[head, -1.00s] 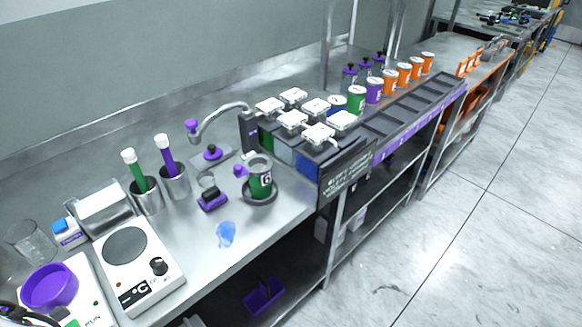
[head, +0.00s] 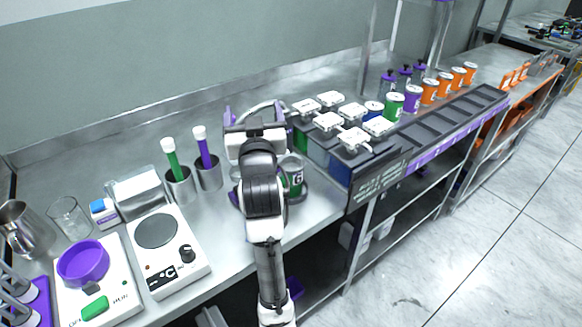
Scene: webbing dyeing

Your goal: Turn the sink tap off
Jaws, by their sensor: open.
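The sink tap's curved metal spout (head: 262,106) shows only in part, behind my gripper. In the earlier view the tap has a purple knob at its left end. That spot is now at the left edge of my gripper, and I cannot clearly separate knob from finger. My gripper (head: 254,112) is open, stretched out over the bench at the tap, with its fingers spread and largely hidden by my own wrist. I cannot tell whether it touches the tap.
A green cup (head: 296,178) stands close right of my arm. Lidded dye tanks (head: 345,150) are further right. Holders with green (head: 172,160) and purple (head: 204,150) sticks stand left.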

